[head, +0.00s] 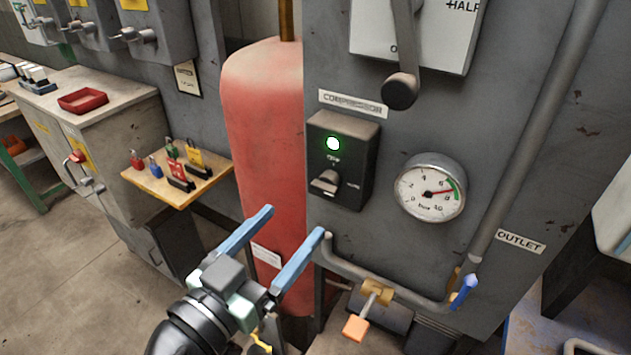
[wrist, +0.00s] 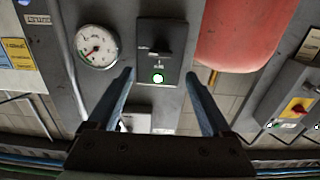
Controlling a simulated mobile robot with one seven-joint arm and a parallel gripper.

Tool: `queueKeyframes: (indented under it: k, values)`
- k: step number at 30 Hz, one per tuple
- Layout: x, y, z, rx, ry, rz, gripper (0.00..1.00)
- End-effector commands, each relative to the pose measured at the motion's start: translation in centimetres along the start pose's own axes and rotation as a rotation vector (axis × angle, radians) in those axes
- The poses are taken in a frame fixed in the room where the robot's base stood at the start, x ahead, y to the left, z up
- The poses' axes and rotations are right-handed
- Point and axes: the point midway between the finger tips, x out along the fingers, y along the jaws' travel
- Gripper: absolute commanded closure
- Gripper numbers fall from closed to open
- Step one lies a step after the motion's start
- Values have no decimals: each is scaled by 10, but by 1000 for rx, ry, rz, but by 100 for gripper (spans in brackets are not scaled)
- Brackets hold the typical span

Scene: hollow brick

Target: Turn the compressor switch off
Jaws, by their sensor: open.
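The compressor switch box (head: 358,148) is dark and mounted on the grey panel under a "COMPRESSOR" label (head: 353,103). A green lamp (head: 333,143) on it is lit. The switch knob (head: 325,181) below the lamp sticks out from the box; its exact setting is too small to read. My gripper (head: 296,221) is open and empty, below and to the left of the box in the head view, apart from it. In the wrist view the switch box (wrist: 158,50) appears upside down, beyond and between the blue fingers (wrist: 158,80), with its knob (wrist: 157,45) above the lit lamp.
A round pressure gauge (head: 430,188) sits right of the switch box. A large lever (head: 401,80) hangs above it. A red tank (head: 262,140) stands left, beside a wooden shelf (head: 165,199) holding padlocks. Pipes and a valve with an orange handle (head: 356,327) run below.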

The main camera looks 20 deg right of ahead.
Motion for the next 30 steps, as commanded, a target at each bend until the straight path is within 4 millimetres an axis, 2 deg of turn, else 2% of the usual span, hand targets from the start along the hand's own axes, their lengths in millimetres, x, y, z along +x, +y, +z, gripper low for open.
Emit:
queueKeyframes:
  k: [1, 6, 12, 17, 25, 26, 30]
  values:
    - [12, 2, -4, -1, -2, 6, 17]
    - [47, 1, -4, 0, -1, 4, 17]
    - [75, 0, -2, 0, 0, 1, 17]
    - [85, 0, -1, 1, -1, 0, 17]
    - [86, 0, 0, 1, -1, -1, 17]
    - [86, 0, 0, 1, -1, -1, 20]
    - [86, 0, 0, 1, -1, -1, 46]
